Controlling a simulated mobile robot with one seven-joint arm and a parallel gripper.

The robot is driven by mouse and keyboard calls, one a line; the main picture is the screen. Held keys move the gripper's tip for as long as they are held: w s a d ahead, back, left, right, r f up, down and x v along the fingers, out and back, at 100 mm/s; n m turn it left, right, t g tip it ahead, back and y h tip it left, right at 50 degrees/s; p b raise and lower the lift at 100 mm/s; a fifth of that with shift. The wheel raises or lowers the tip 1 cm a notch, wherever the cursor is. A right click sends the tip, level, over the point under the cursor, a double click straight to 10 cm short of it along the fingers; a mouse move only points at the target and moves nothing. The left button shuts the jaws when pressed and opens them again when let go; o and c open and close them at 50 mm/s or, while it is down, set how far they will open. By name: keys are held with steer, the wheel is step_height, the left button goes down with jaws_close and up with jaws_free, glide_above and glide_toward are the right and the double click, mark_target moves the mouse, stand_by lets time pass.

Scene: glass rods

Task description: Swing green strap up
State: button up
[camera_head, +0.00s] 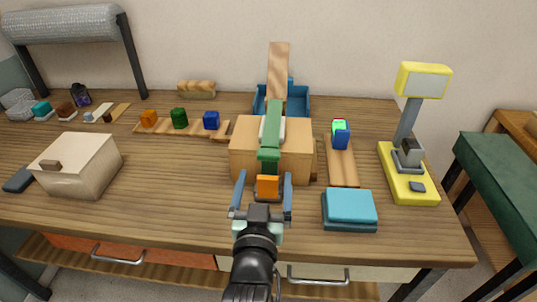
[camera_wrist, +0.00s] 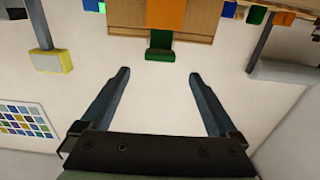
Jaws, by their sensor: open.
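The green strap (camera_head: 269,137) runs down over the front of a wooden box (camera_head: 242,146) in the head view. An orange piece (camera_head: 267,187) shows at its lower front end. In the wrist view, which looks upside down, the green part (camera_wrist: 160,46) and the orange piece (camera_wrist: 166,13) show at the top centre, beyond the fingertips. My gripper (camera_head: 264,181) is open and empty in front of the box. In the head view its fingers appear on either side of the orange piece; contact cannot be told. The wrist view shows the gripper (camera_wrist: 159,72) wide apart.
A teal box (camera_head: 349,207) lies right of my gripper, and a yellow lamp-like stand (camera_head: 411,172) is farther right. A wooden strip with a blue block (camera_head: 341,140) is right of the box. A pale box (camera_head: 77,163) sits at left. The table between them is clear.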

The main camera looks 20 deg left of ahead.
mark_target(268, 158)
steer(key=x, duration=0.8)
steer(key=shift+w, duration=0.15)
steer(key=shift+c, duration=0.2)
jaws_close()
